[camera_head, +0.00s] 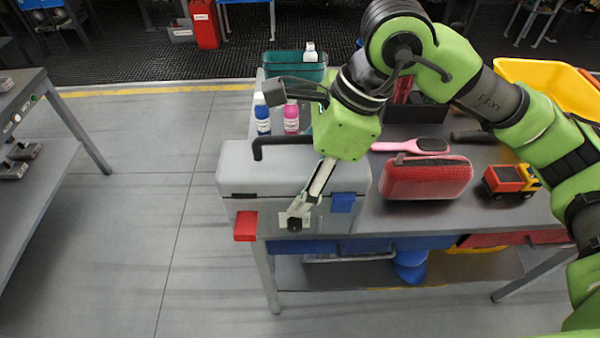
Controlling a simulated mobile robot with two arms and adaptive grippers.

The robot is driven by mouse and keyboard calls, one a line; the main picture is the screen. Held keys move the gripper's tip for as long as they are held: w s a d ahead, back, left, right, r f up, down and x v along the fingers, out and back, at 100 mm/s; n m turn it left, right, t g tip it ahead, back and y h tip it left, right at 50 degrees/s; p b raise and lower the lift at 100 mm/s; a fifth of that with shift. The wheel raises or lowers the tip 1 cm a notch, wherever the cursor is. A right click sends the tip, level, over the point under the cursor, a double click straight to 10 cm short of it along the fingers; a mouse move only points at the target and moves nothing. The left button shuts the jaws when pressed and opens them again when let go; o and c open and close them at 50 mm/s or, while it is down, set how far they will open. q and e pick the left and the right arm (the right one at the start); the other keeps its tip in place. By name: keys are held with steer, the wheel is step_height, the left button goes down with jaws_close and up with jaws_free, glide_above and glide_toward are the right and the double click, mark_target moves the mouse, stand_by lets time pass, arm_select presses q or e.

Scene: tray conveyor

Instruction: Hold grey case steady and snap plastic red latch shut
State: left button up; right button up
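The grey case (240,160) stands at the table's left front corner, lid down, with a dark handle (258,146) on top. The red latch (245,226) is at the left of its front and sticks outward and down. A blue latch (343,202) at the right of the front lies flat against the case. My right gripper (295,222) points down in front of the case, between the two latches and apart from the red one. My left gripper is not in view.
A red zip case (427,180), a pink brush (412,145) and a toy truck (510,181) lie right of the grey case. Blue (262,115) and pink (291,118) bottles and a green bin (285,70) stand behind it. The floor to the left is clear.

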steer(key=shift+r, duration=0.1)
steer(key=w+f, duration=1.2)
steer(key=w, duration=0.2)
steer(key=shift+f, duration=0.15)
steer(key=shift+w+d+f+b, duration=0.1)
steer(key=shift+f+b, duration=0.3)
steer(key=o, duration=1.5)
steer(key=shift+f, duration=0.1)
steer(key=shift+o, duration=0.7)
